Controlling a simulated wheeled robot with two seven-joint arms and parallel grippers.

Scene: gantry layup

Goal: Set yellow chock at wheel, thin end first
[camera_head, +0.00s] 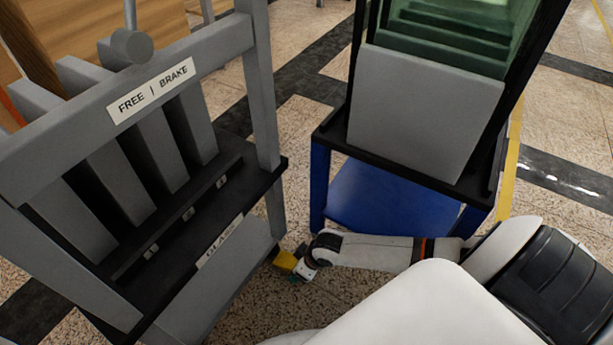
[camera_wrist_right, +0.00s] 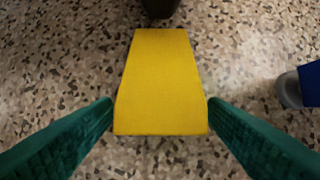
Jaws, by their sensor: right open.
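The yellow chock (camera_wrist_right: 162,85) is between the two green fingers of my open right gripper (camera_wrist_right: 160,102) in the right wrist view. Its narrower-looking end points at a dark wheel (camera_wrist_right: 160,7) at the top edge, with a small strip of floor visible between them. The fingertips are close beside the chock's wider near end; contact is unclear. In the head view, the chock (camera_head: 285,260) shows partly at the foot of the grey rack, just left of my right gripper (camera_head: 296,272). The wheel is hidden there. My left gripper is out of view.
The grey rack (camera_head: 240,40) with a FREE | BRAKE label (camera_head: 152,90) stands at left. A blue cart (camera_head: 390,198) carrying upright panels stands close behind my right arm. Its leg and grey caster (camera_wrist_right: 290,92) show at right in the wrist view. Speckled floor is open around the chock.

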